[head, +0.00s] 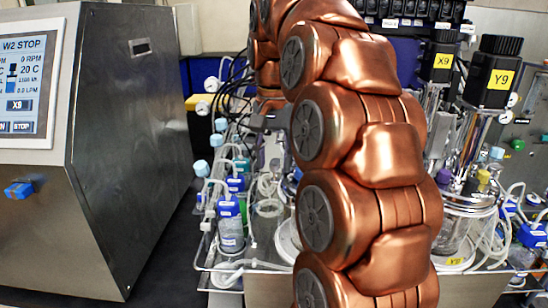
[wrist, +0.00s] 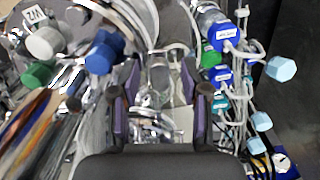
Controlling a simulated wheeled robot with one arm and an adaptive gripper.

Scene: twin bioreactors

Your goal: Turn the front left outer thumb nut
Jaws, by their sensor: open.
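My gripper (wrist: 160,100) is open in the wrist view, its two dark fingers with purple inner pads apart. Shiny metal fittings (wrist: 150,122) and a clear glass piece (wrist: 160,72) show between and beyond the fingers; I cannot see the fingers touching them. I cannot tell which metal part is the front left outer thumb nut. To the left in the wrist view is a vessel top with a white cap (wrist: 45,42), a green cap (wrist: 38,74) and a blue cap (wrist: 104,53). In the head view my copper arm hides much of the left vessel.
A steel control cabinet (head: 130,150) stands at the left in the head view. Blue-capped bottles (head: 230,222) with tubing stand beside my arm. Tubing crowds the bench.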

